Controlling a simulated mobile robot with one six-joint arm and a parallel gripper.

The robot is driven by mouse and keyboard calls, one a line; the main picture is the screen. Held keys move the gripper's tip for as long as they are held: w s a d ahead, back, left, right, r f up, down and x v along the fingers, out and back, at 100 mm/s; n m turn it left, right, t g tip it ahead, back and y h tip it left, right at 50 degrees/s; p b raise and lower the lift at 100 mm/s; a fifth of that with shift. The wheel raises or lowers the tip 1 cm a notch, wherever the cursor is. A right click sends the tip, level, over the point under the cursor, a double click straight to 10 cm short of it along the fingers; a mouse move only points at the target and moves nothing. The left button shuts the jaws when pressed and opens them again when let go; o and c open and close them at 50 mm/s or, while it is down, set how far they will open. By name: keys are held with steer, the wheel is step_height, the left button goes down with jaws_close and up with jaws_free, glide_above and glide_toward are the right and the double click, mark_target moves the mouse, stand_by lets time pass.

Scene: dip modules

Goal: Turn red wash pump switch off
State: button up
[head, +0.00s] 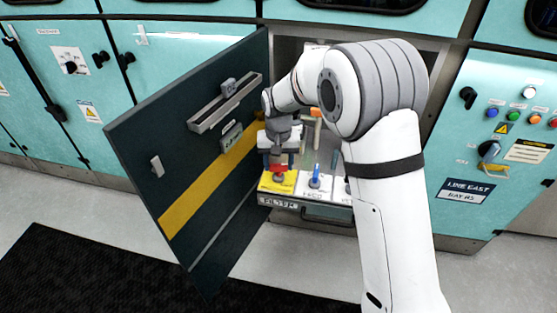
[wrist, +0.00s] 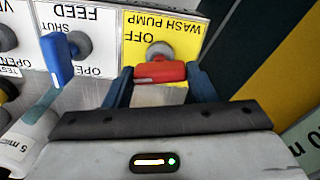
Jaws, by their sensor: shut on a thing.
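The red wash pump switch (wrist: 160,71) has a red handle on a round grey hub, over a yellow plate (wrist: 190,32) reading WASH PUMP and OFF, upside down in the wrist view. The handle lies crosswise in that view; the plate's lower part is hidden. My gripper (wrist: 158,77) has its two blue fingers on either side of the red handle, shut on it. In the head view the red switch (head: 277,168) sits above the yellow plate (head: 277,184), with my gripper (head: 278,153) coming down on it from above.
A blue-handled FEED switch (wrist: 61,60) stands beside it on a white plate. The dark cabinet door (head: 185,165) stands open close to the left of my gripper. Teal panels (head: 510,140) with buttons are at the right. My arm hides part of the drawer.

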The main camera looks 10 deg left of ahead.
mark_target(278, 165)
steer(key=shift+m, duration=1.3)
steer(key=o, duration=1)
step_height(278, 165, up, 7)
steer(key=shift+f+p, duration=0.1)
steer(key=shift+p, duration=0.5)
steer(key=shift+r, duration=0.5)
